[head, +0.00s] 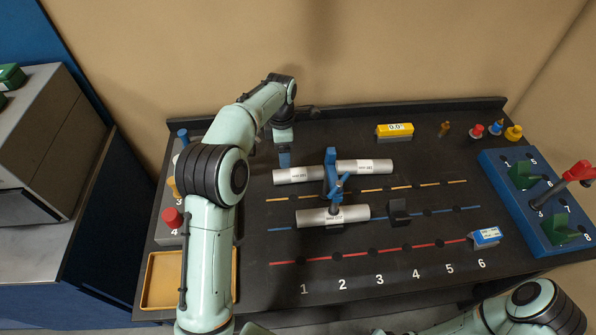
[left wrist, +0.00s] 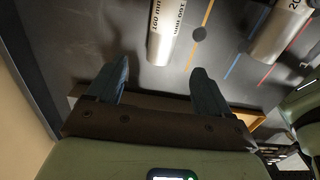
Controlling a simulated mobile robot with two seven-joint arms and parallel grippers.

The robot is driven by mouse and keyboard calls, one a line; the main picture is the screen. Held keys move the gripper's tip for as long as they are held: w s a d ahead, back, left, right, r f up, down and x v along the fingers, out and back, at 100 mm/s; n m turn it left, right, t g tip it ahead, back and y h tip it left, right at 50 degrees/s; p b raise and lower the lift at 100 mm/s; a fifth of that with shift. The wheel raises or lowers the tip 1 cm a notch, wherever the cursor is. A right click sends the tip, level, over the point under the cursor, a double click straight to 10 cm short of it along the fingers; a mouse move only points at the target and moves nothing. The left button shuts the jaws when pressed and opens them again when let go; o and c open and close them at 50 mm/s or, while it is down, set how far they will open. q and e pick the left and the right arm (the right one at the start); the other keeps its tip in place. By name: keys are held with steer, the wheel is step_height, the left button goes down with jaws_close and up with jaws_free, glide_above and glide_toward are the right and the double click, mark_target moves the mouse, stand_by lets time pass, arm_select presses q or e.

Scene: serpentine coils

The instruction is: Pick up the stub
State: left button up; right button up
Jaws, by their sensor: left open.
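Two silver tubes lie on the black board, and I cannot tell which is the stub. My left gripper (head: 285,158) is open and empty, above and behind the back tube's left end. My right gripper is out of view.
Orange, blue and red lines cross the board. A black block (head: 399,212) stands right of the front tube. A yellow box (head: 394,131), a blue-white box (head: 486,237) and a blue fixture (head: 545,210) are rightward. A tan tray (head: 161,283) sits lower left.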

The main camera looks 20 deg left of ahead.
mark_target(284, 172)
arm_select(q)
steer(key=f, duration=1)
steer(key=shift+s+f+b, duration=0.25)
steer(key=shift+b, duration=0.1)
steer(key=shift+r, duration=0.1)
steer(key=c, duration=1.4)
